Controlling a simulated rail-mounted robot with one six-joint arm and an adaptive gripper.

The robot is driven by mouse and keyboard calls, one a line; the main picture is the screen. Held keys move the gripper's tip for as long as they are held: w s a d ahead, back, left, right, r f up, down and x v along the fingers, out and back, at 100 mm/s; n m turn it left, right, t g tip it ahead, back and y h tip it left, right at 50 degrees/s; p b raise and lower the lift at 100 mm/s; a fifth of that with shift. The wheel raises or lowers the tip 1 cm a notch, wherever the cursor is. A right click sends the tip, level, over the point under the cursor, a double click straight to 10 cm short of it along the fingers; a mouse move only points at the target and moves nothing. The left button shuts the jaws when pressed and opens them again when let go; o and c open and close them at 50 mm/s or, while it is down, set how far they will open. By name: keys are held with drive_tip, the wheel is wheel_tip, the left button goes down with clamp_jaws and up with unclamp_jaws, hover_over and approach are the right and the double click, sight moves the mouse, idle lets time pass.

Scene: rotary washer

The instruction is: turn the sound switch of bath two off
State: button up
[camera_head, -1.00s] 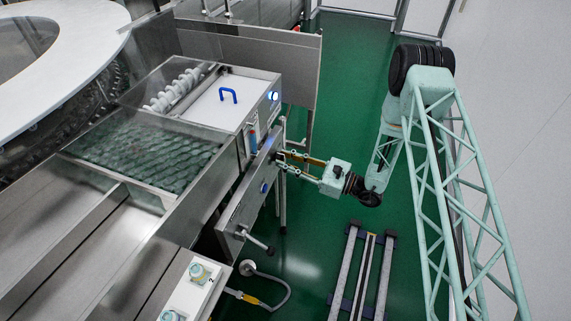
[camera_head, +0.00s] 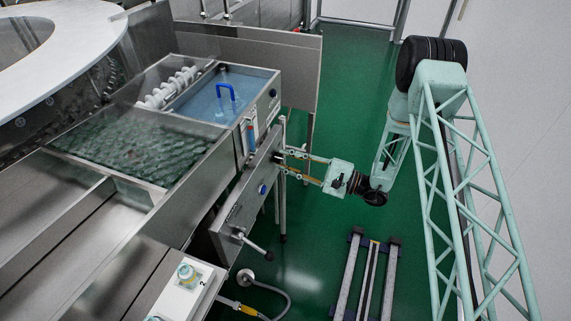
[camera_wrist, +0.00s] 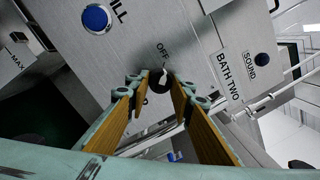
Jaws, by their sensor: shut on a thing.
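The switch (camera_wrist: 158,88) is a dark round knob with a pale pointer on a steel panel, directly below the word OFF in the wrist view. The pale pointer is towards OFF. My gripper (camera_wrist: 161,86) is shut on the knob, one yellow-faced finger on each side. BATH TWO and SOUND labels (camera_wrist: 249,61) are to the right, with a dark round lamp beside SOUND. In the head view my gripper (camera_head: 283,160) reaches the front panel (camera_head: 245,193) from the right; its fingers hide the knob there.
A blue FILL button (camera_wrist: 95,18) is at the upper left of the wrist view. A blue-handled tank (camera_head: 222,100) with clear bluish water sits above the panel. A lever (camera_head: 254,246) sticks out below. Green floor (camera_head: 340,130) is open to the right.

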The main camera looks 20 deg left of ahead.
drive_tip(key=shift+n, duration=0.5)
drive_tip(key=o, duration=0.9)
drive_tip(key=shift+c, duration=0.2)
drive_tip(key=shift+d, duration=0.1)
drive_tip(key=d+f, duration=0.1)
drive_tip(key=d, duration=1)
drive_tip(key=shift+s+d, duration=0.35)
